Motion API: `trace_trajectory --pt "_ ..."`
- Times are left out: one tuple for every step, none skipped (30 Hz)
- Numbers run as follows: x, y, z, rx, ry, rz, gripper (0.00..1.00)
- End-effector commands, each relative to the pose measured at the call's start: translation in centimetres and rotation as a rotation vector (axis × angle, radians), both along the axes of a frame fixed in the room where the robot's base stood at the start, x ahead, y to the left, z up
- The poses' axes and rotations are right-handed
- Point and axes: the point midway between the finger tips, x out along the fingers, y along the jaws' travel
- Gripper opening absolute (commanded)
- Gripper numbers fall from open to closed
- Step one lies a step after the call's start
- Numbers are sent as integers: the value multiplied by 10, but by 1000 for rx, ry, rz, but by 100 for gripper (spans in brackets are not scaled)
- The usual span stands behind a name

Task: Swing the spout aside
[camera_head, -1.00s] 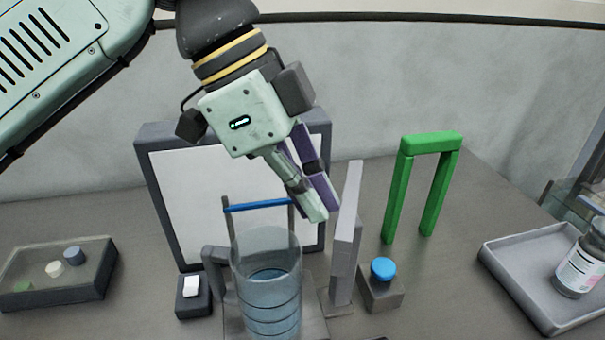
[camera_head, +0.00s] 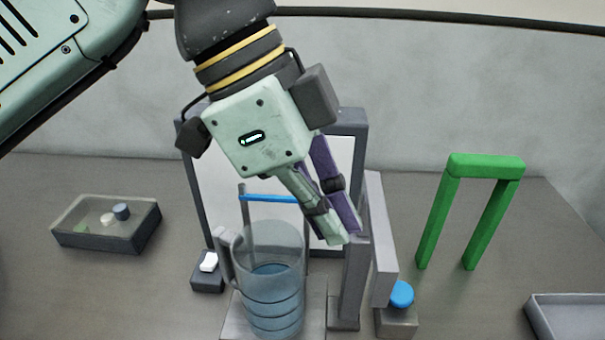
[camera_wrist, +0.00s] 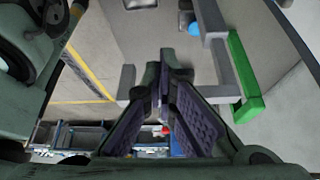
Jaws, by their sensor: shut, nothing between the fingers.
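The grey spout (camera_head: 383,240) is a flat bar at the top of an upright grey post (camera_head: 352,285), just right of the clear jug. The bar runs front to back, with its broad side showing. My gripper (camera_head: 345,238) points down and to the right, its fingers together and empty. In the body view its tips overlap the left side of the spout's top; whether they touch it I cannot tell. In the wrist view the shut fingers (camera_wrist: 166,62) lie in front of grey bars, and one grey bar (camera_wrist: 223,70) stands right of them.
The clear jug (camera_head: 270,285) stands left of the post. A green arch (camera_head: 484,166) stands farther right. A framed white panel (camera_head: 215,185) is behind. Trays lie left (camera_head: 75,238) and right (camera_head: 570,305).

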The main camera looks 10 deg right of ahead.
Motion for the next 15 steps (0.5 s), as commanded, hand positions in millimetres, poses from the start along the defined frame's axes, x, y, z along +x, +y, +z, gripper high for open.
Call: trace_trajectory --pt "-1 0 0 1 0 -1 0" --pt "-1 1 0 1 -1 -3 0" --pt "-2 1 0 1 0 -4 0" --pt "-2 1 0 1 -1 -6 0" --pt "-2 1 0 0 0 -8 0" --pt "-2 1 0 0 0 -9 0" --pt "-3 1 0 0 0 -9 0" --pt "-3 1 0 0 0 -10 0" --pt "-3 1 0 0 0 -11 0" --pt "-3 1 0 0 0 -11 0" --pt "-3 1 0 0 0 -11 0" --pt "-4 1 0 0 0 -11 0" --pt "-4 1 0 0 0 -12 0" --pt "-4 1 0 0 0 -12 0" --pt "-4 1 0 0 0 -12 0"
